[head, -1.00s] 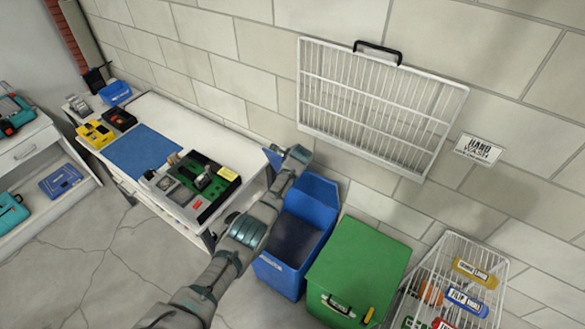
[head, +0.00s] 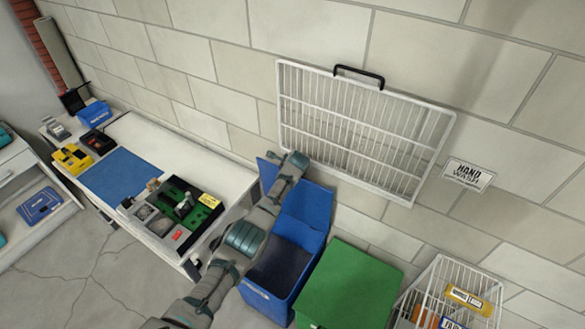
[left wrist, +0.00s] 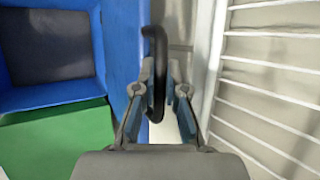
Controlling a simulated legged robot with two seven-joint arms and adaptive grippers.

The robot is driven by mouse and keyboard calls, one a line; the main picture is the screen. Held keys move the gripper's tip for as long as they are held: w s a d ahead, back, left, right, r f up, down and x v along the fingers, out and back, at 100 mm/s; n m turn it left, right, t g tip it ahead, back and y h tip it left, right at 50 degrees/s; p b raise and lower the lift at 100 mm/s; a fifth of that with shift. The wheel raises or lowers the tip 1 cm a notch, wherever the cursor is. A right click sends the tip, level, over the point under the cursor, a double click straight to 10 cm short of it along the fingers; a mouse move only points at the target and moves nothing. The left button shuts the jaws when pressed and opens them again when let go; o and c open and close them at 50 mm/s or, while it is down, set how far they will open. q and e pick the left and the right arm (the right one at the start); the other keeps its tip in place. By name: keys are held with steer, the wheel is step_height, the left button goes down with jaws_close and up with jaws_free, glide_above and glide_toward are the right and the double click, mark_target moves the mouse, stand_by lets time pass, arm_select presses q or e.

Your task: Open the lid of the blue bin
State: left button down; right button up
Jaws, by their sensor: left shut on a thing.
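The blue bin (head: 267,294) stands on the floor between the workbench and the green bin. Its blue lid (head: 309,204) is raised on the wall side, and the dark inside of the bin shows. My left arm reaches across the bin, with the left gripper (head: 294,160) at the top of the lid, partly hidden by the arm. In the left wrist view my left gripper (left wrist: 164,92) is shut on the lid's black handle (left wrist: 157,48). The lid's blue face (left wrist: 122,40) is beside it. My right gripper does not show.
A green bin (head: 347,285) stands right beside the blue bin. A white wire rack (head: 365,135) hangs on the wall close to the gripper. A workbench (head: 215,170) with tools is at the left, and a wire basket (head: 440,285) is at the right.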

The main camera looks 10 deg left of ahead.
arm_select(q)
steer(key=shift+s+f, duration=0.1)
steer(key=shift+f, duration=0.1)
steer(key=c, duration=1.2)
jaws_free()
steer(key=shift+d, duration=0.1)
steer(key=shift+r, duration=0.1)
steer(key=shift+r, duration=0.1)
steer(key=shift+s+d+r, duration=0.15)
steer(key=shift+s+r, duration=0.1)
steer(key=shift+r, duration=0.25)
steer(key=v, duration=1)
steer(key=shift+s, duration=0.15)
